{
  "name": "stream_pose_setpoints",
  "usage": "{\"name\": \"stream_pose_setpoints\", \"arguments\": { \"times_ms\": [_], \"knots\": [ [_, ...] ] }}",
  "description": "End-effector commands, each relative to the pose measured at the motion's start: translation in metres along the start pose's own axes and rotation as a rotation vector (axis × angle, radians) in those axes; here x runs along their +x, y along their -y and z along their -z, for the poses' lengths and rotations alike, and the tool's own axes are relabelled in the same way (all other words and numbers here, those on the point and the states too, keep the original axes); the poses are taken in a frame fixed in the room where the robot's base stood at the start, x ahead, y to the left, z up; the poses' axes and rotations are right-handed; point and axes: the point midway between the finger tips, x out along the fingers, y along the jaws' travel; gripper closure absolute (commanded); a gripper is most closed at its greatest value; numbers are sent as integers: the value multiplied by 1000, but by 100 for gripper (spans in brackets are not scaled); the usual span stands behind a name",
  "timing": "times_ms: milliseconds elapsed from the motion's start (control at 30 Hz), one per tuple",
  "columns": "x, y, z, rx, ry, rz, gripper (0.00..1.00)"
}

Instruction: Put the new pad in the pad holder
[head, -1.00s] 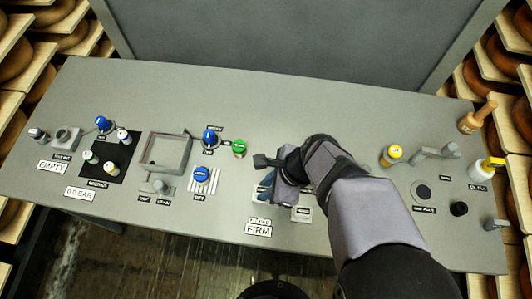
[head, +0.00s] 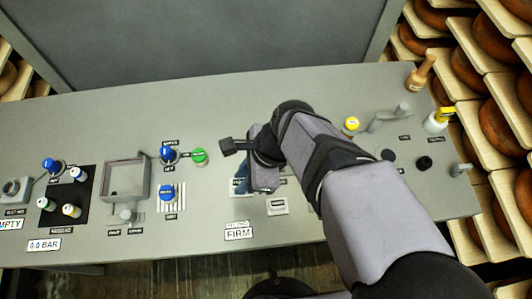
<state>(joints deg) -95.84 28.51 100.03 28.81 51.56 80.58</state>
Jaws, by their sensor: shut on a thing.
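My gripper (head: 262,186) is low over the front middle of the grey panel, just behind the FIRM sign. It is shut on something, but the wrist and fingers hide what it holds. A dark blue piece (head: 239,185) shows at the left side of the gripper; I cannot tell whether it is held or stands on the panel. A small pale square block (head: 277,206) sits on the panel just right of and in front of the gripper. I cannot make out which thing is the new pad or the pad holder.
Left are a square open frame (head: 145,181), blue knobs (head: 166,193), a green knob (head: 199,157) and small bottles on a black mat (head: 89,188). Right are a yellow-topped part (head: 351,123), a grey lever (head: 388,117) and a white bottle (head: 436,122). My arm covers the panel's right front.

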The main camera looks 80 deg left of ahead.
Motion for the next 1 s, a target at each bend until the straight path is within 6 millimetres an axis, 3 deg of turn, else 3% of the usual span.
{"name": "stream_pose_setpoints", "arguments": {
  "times_ms": [167, 533, 733, 1000],
  "knots": [
    [12, 8, 35, 60, 0, 21, 100],
    [-2, 84, 86, 122, 1, 54, 100],
    [-26, 111, 81, 70, 0, 32, 100],
    [-56, 116, 68, -1, 0, 1, 100]
  ]
}}
